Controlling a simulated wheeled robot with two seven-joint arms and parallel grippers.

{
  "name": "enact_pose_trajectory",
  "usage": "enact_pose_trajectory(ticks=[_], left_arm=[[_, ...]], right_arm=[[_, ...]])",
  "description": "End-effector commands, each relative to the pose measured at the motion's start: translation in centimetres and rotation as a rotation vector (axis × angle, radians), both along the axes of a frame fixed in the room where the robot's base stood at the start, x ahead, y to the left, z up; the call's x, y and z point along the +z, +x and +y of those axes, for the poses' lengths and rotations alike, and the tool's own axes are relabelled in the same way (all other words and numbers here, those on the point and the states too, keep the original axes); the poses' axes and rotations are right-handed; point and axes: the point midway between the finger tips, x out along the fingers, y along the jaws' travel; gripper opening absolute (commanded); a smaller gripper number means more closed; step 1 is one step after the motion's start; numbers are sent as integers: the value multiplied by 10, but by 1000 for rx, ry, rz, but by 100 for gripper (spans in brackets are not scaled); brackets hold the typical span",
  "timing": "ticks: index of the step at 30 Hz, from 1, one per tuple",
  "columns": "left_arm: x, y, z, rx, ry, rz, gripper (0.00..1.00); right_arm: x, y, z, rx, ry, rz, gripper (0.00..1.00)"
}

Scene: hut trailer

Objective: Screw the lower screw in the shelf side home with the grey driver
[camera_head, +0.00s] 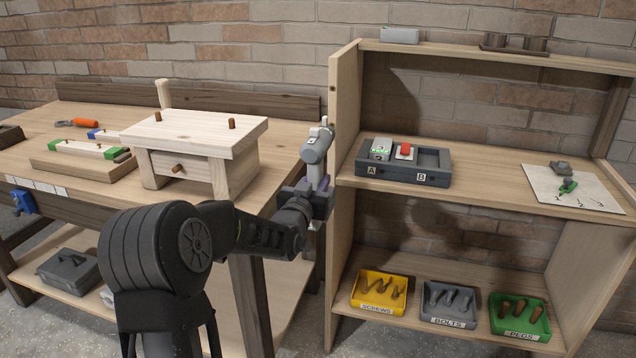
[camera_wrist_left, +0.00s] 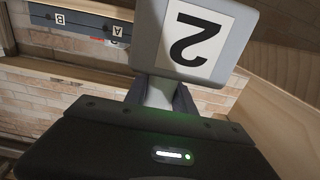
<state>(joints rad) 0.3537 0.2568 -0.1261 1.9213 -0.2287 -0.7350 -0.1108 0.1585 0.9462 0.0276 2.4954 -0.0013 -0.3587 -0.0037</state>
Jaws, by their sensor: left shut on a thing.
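My left gripper (camera_head: 312,192) is shut on the grey driver (camera_head: 316,147) and holds it upright at the outer face of the shelf side (camera_head: 344,115). The driver's head is near the shelf side's front edge; I cannot tell whether its tip touches anything. In the left wrist view the driver's grey end with a white "2" label (camera_wrist_left: 195,38) sits above my left gripper (camera_wrist_left: 160,98), with the wooden shelf side (camera_wrist_left: 285,45) close on the right. The lower screw does not show. My right gripper is not in view.
The workbench (camera_head: 95,105) with a small wooden table (camera_head: 205,135) stands close on the left. On the shelf are a dark A/B dock (camera_head: 405,172) and a white sheet (camera_head: 545,185). Yellow (camera_head: 380,308), grey (camera_head: 447,320) and green (camera_head: 520,332) bins stand below.

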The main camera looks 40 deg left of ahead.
Motion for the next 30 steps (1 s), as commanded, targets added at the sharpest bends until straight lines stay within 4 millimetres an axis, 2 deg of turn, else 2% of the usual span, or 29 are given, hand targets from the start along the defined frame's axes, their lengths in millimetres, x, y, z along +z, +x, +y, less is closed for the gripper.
enact_pose_trajectory(ticks=[6, 17, 23, 30], left_arm=[[4, -12, -4, 0, 3, -9, 0], [4, -13, -3, 0, 4, -9, 0], [2, -28, 10, 3, 7, -10, 0], [3, -59, 36, 4, 7, -9, 0]], right_arm=[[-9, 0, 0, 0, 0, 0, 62], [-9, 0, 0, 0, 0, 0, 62], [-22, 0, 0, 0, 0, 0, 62], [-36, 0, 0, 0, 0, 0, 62]])
